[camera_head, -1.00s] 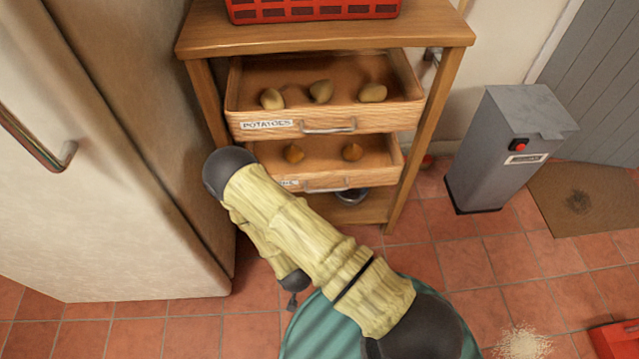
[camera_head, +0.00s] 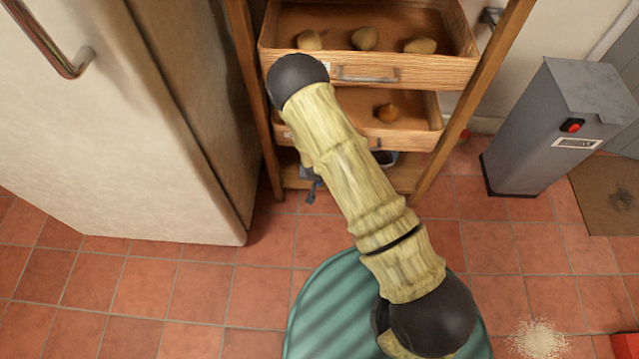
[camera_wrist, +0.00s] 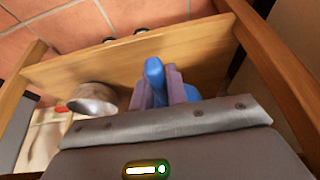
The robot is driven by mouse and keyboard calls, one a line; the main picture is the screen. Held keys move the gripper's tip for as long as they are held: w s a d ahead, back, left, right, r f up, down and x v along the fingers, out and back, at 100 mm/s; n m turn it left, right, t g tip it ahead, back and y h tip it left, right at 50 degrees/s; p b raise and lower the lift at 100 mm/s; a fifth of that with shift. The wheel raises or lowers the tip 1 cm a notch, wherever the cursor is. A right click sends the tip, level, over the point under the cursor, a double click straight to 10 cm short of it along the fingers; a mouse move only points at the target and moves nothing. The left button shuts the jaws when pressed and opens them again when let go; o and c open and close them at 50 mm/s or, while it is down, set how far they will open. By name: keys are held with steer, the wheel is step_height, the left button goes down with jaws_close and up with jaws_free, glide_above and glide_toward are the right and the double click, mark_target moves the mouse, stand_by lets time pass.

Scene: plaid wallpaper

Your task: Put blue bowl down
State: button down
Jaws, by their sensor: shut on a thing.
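My gripper (camera_wrist: 158,82) is shut on the blue bowl (camera_wrist: 154,72) in the wrist view. Only parts of the bowl show, between and beside the fingers; the rest is hidden by my gripper. They are over the bare wooden bottom shelf (camera_wrist: 110,65) of the rack; I cannot tell whether the bowl touches it. In the head view my gripper (camera_head: 311,182) is mostly hidden behind my arm, low at the rack's front left. The bottom shelf (camera_head: 400,176) shows there too.
A metal bowl (camera_wrist: 94,98) stands on the same shelf, and its dark rim shows in the head view (camera_head: 385,158). Above are a drawer of potatoes (camera_head: 400,68) and a lower drawer (camera_head: 415,135). The fridge (camera_head: 120,130) is at left, a grey bin (camera_head: 545,130) at right.

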steer(key=shift+w+d+f+b, duration=0.1)
steer(key=shift+w+b, duration=0.05)
steer(key=shift+w, duration=0.45)
steer(key=shift+w+d+f+b, duration=0.1)
steer(key=shift+w+b, duration=0.05)
steer(key=shift+w, duration=0.4)
steer(key=shift+s+f+b, duration=0.25)
steer(key=shift+f+b, duration=0.15)
steer(key=shift+f, duration=0.5)
steer(key=shift+s+a+r, duration=0.1)
steer(key=shift+a, duration=0.05)
steer(key=f+b, duration=0.2)
steer(key=f, duration=0.1)
steer(key=f+b, duration=0.2)
steer(key=shift+w, duration=0.3)
